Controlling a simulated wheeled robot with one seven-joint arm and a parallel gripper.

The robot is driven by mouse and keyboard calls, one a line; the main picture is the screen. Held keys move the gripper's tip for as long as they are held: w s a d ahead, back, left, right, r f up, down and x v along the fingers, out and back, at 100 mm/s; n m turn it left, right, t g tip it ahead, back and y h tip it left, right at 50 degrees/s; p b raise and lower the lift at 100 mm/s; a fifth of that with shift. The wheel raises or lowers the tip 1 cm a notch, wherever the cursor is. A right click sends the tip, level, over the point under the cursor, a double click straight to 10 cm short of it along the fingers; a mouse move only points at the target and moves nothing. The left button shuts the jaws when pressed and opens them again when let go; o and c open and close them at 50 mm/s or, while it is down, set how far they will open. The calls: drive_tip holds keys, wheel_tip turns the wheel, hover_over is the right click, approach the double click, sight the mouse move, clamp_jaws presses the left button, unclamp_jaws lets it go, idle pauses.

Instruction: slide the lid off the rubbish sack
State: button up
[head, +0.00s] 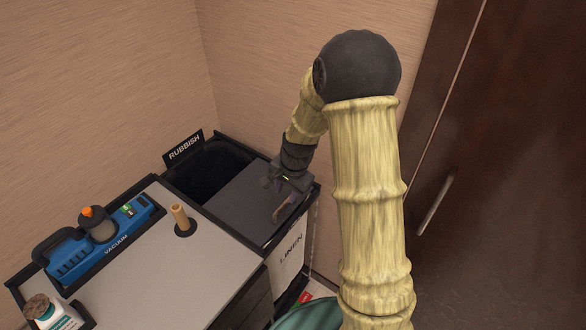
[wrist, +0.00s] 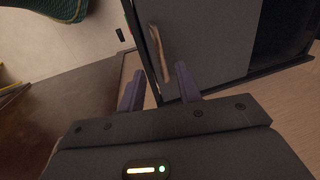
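The grey lid (head: 238,197) lies flat on the right part of the cart's bin frame, on the linen side. My gripper (head: 277,192) is over the lid's right part, close to the handle. In the wrist view the lid (wrist: 210,40) and handle (wrist: 159,45) lie just beyond my gripper's two purple fingers (wrist: 159,76). The fingers are apart with nothing seen gripped between them.
The cart top (head: 140,240) holds a blue vacuum (head: 105,240), a wooden peg (head: 181,219) and a white bottle (head: 55,315). The LINEN bag (head: 288,262) hangs below the lid. A wall stands behind, a dark door (head: 490,180) at right. A green rounded thing (head: 305,315) is in front.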

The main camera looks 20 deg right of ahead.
wheel_tip(320, 180, up, 11)
drive_tip(key=s+d+b, duration=0.1)
drive_tip(key=shift+s+d, duration=0.3)
drive_tip(key=shift+s, duration=0.2)
drive_tip(key=s+f+n+t+h, duration=0.1)
drive_tip(key=s+f+n, duration=0.2)
drive_tip(key=s+n, duration=0.7)
drive_tip(key=s, duration=0.4)
drive_tip(key=shift+s, duration=0.25)
